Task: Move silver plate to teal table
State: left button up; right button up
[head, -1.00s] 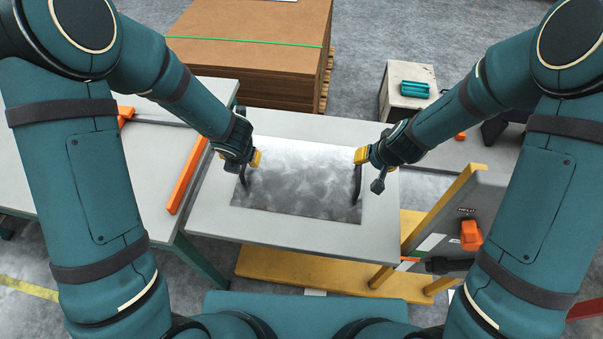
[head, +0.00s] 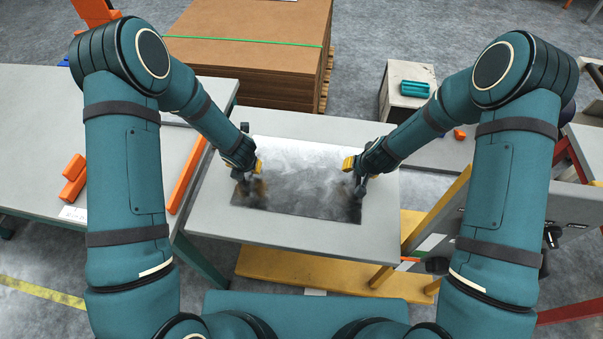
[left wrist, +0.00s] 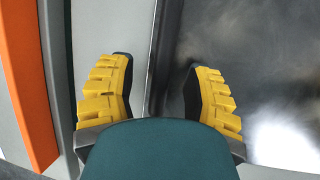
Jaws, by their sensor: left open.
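The silver plate (head: 300,180) lies flat on a grey table (head: 215,215) in the middle of the head view. It also fills the right side of the left wrist view (left wrist: 270,60). My left gripper (head: 245,188) is at the plate's left edge. In the left wrist view, my left gripper (left wrist: 160,85) is open, with one yellow-padded finger on each side of that edge. My right gripper (head: 361,182) is at the plate's right edge; whether its fingers are apart is unclear. The teal-legged table (head: 40,135) stands to the left.
A long orange bar (head: 187,175) runs along the teal-legged table's right edge; an orange block (head: 73,178) lies farther left. A cardboard stack (head: 250,50) stands behind. A grey panel with a yellow edge (head: 440,215) stands at the right. Much of the teal-legged table is clear.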

pick_arm(q)
grip_shut()
pick_arm(e)
grip_shut()
pick_arm(q)
jog(key=shift+r, duration=0.25)
pick_arm(e)
jog(key=shift+r, duration=0.25)
